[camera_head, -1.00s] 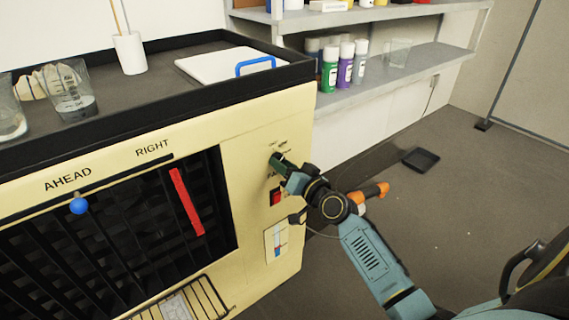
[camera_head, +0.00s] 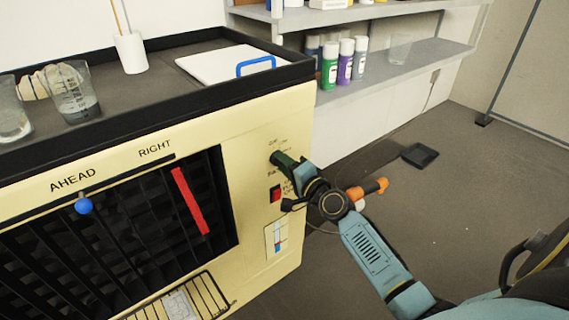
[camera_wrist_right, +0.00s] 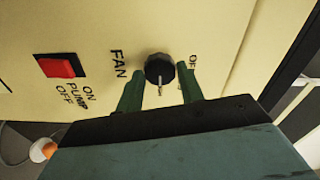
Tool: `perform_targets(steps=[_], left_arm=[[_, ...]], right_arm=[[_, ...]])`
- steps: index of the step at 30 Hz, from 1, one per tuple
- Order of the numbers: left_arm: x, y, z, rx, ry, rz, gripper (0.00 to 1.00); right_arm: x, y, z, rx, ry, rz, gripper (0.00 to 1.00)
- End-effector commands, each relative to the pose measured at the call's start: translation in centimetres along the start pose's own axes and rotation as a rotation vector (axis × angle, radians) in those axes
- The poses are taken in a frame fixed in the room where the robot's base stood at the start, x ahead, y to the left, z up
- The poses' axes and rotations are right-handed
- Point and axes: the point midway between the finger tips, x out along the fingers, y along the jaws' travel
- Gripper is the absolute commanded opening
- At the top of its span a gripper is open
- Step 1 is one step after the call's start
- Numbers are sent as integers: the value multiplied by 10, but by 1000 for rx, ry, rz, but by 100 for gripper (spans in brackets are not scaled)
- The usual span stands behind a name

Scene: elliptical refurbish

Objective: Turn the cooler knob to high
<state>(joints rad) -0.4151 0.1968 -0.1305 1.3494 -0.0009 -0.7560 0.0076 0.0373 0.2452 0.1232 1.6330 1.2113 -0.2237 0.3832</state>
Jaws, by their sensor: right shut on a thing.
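The cooler (camera_head: 255,130) is a cream box with a black louvred grille. Its fan knob (camera_wrist_right: 158,68) is small, round and black, with a light pointer line towards the bottom of the right wrist view. "FAN" is printed left of it and a partly cut-off "OF..." right of it. My right gripper (camera_head: 283,161) is at the knob on the upper right of the cooler's front. Its two dark green fingers (camera_wrist_right: 160,84) are shut on the knob, one on each side. In the head view the fingers hide the knob. My left gripper is not in view.
A red pump switch (camera_wrist_right: 60,66) sits beside the knob, labelled ON, PUMP, OFF. A blue ball-ended lever (camera_head: 84,206) and a red bar (camera_head: 190,202) are on the grille. Spray bottles (camera_head: 345,63) stand on the shelf behind.

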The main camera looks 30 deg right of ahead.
Motion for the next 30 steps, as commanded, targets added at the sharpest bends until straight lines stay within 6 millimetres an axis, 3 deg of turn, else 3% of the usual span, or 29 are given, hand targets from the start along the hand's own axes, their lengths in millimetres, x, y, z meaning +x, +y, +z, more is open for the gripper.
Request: perform_targets(steps=[19, 20, 24, 30], left_arm=[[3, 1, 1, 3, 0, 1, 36], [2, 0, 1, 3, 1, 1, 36], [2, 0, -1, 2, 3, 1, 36], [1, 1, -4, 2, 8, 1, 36]], right_arm=[[0, -1, -2, 50, 4, -3, 15], [0, -1, -2, 50, 4, -3, 40], [0, -1, -1, 49, 3, -2, 58], [0, 0, -1, 48, 2, -1, 59]])
